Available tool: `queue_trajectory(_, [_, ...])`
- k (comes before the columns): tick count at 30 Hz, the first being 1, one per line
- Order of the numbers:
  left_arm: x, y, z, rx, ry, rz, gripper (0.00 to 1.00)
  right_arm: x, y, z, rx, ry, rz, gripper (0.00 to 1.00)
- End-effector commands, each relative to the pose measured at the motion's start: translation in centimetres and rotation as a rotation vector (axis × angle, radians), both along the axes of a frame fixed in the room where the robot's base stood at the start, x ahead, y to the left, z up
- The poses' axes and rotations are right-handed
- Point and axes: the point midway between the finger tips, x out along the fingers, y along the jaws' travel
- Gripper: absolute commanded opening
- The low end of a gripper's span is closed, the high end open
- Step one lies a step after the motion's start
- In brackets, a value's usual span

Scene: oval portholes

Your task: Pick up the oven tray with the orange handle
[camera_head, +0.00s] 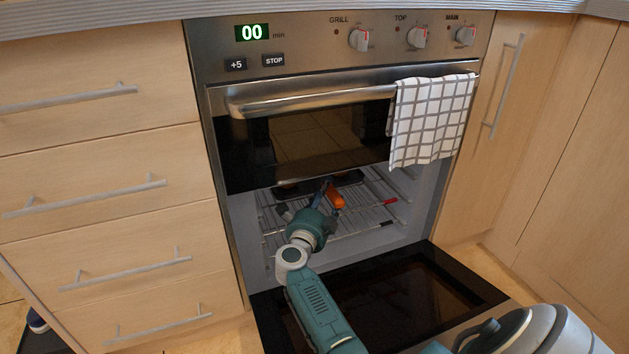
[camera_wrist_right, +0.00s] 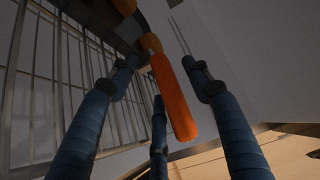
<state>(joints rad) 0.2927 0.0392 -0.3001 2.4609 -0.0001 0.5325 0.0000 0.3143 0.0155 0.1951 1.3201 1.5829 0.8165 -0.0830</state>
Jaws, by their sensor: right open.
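The orange handle (camera_head: 336,197) shows inside the open lower oven compartment, beside my right gripper (camera_head: 322,196). The dark oven tray (camera_head: 346,179) is partly hidden behind the oven front and my gripper. In the right wrist view, the orange handle (camera_wrist_right: 174,100) lies between the spread blue fingers of my right gripper (camera_wrist_right: 163,72). The fingers stand around the handle and do not appear closed on it; whether any touches it is unclear. My left gripper is not in view.
Wire racks (camera_head: 375,212) with red-tipped parts (camera_head: 390,202) fill the compartment. The lower oven door (camera_head: 400,300) is folded down in front. A checked towel (camera_head: 432,118) hangs from the upper door handle (camera_head: 310,99). Drawers (camera_head: 100,170) stand left, cupboards (camera_head: 570,150) right.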

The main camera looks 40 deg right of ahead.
Motion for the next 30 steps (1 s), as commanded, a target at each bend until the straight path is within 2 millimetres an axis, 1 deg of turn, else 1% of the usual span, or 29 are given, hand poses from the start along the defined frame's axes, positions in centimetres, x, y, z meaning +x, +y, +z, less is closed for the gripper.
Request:
queue_trajectory(3, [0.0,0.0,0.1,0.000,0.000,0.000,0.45,0.0,0.0,0.0,0.000,0.000,0.000,0.49])
queue_trajectory(4, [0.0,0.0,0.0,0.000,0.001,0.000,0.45,0.0,0.0,0.0,0.000,0.000,0.000,0.45])
queue_trajectory(8, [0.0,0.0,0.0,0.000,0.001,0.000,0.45,0.0,0.0,0.0,-0.001,0.001,-0.001,0.19])
queue_trajectory(9, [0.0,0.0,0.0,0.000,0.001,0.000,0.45,-0.1,0.0,0.0,-0.001,0.001,-0.001,0.11])
queue_trajectory(11, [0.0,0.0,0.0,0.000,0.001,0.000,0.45,-0.1,0.0,0.0,-0.001,0.001,-0.001,0.00])
queue_trajectory(14, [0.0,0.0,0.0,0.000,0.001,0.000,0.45,-0.1,0.0,0.0,-0.001,0.001,-0.002,0.00])
queue_trajectory(15, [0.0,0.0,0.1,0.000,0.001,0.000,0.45,0.0,-0.1,0.4,-0.005,-0.005,-0.001,0.00])
queue_trajectory(23, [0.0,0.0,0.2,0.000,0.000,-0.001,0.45,0.0,0.0,0.5,-0.005,-0.004,-0.002,0.00])
queue_trajectory(28, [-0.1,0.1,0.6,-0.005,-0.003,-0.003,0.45,0.1,0.3,1.1,-0.005,-0.003,0.000,0.00])
queue_trajectory(30, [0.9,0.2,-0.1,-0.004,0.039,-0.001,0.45,0.2,0.5,1.5,-0.004,-0.004,0.001,0.00])
